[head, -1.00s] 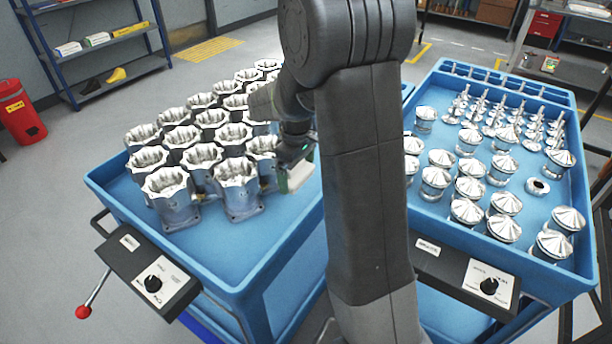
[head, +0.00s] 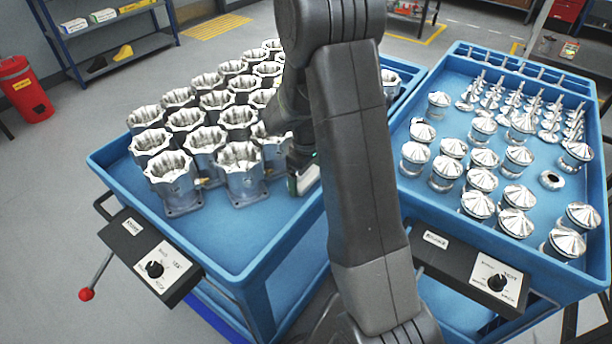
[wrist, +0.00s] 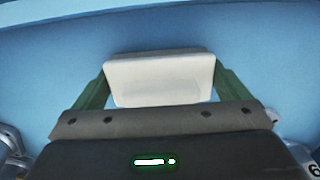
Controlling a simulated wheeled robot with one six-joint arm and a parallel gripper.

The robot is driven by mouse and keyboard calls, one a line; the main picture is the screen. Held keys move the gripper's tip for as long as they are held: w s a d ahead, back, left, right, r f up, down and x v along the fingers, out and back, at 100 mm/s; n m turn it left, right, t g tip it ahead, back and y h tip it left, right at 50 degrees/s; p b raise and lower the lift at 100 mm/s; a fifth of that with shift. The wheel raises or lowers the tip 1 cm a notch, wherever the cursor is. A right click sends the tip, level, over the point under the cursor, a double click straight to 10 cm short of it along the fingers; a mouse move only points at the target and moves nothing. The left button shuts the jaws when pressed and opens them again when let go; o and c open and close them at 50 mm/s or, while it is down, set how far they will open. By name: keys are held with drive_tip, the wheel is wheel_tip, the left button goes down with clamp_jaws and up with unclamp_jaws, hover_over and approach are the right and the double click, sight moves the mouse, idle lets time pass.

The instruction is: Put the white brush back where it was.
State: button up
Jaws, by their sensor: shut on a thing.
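The white brush (wrist: 160,80) sits between the two green fingers of my gripper (wrist: 160,88) in the wrist view, and the fingers are shut on it. In the head view my gripper (head: 300,172) is over the left blue cart (head: 262,240), just right of the front housings, with part of the white brush (head: 308,181) showing beside my arm. My arm hides much of the brush and the cart's right side. Whether the brush touches the tray floor cannot be told.
Several machined housings (head: 240,172) stand in rows on the left cart, close to my gripper. The cart's front floor is bare. A second blue cart (head: 420,205) on the right holds several shiny capped parts (head: 517,222). A red bin (head: 26,90) stands far left.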

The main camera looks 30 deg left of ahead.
drive_tip(key=shift+f, duration=0.3)
drive_tip(key=o, duration=0.6)
wheel_tip(320, 180, up, 12)
drive_tip(key=shift+r, duration=0.15)
drive_tip(key=shift+c, duration=0.5)
